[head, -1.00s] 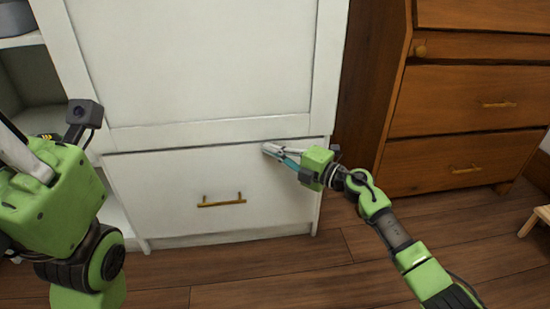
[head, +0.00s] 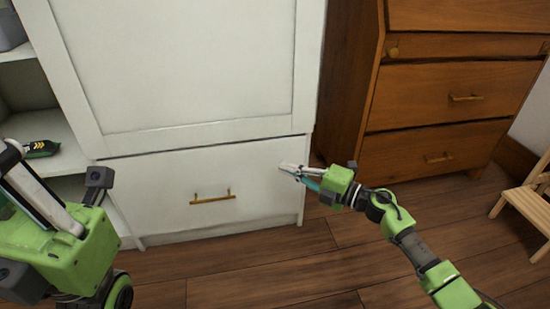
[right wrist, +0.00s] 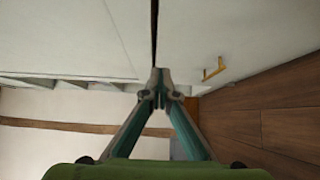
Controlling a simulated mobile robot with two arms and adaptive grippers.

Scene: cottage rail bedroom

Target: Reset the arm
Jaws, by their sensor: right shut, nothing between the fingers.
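My right gripper (head: 291,169) reaches in from the right in the head view, in front of the upper right part of the white cabinet's lower drawer (head: 160,180). Its fingertips meet and hold nothing, and they show again in the right wrist view (right wrist: 160,76). I cannot tell whether they touch the drawer front.
The white drawer is closed and has a brass handle (head: 213,197). A brown wooden dresser (head: 425,150) stands to the right. A wooden stool (head: 530,205) is at the far right edge. An open shelf (head: 45,130) with a dark packet (head: 40,148) is at left. The floor between is clear.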

